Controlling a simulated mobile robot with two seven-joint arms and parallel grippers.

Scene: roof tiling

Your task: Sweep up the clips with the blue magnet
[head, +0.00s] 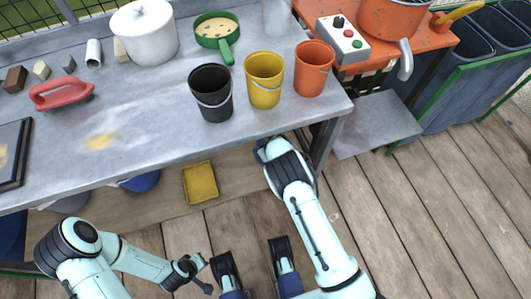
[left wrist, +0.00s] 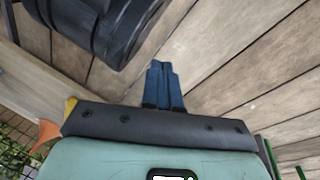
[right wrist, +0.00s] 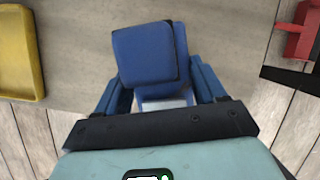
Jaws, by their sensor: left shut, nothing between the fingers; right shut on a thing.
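The blue magnet (right wrist: 146,52) is a blue block with a dark edge, and it fills the middle of the right wrist view. My right gripper (right wrist: 160,90) is shut on it, one blue finger at each side. In the head view the end of the right arm is at the front edge of the worktable, partly hidden. My left gripper (left wrist: 162,66) is shut and empty, its two blue fingers together above the plank floor. I cannot make out any clips in these views.
A yellow tray (head: 200,183) lies below the worktable (head: 150,145); it also shows in the right wrist view (right wrist: 18,52). Black (head: 211,92), yellow (head: 264,80) and orange (head: 312,69) buckets stand on the table. A red-handled tool (head: 60,92) lies at left. A red object (right wrist: 298,35) is at right.

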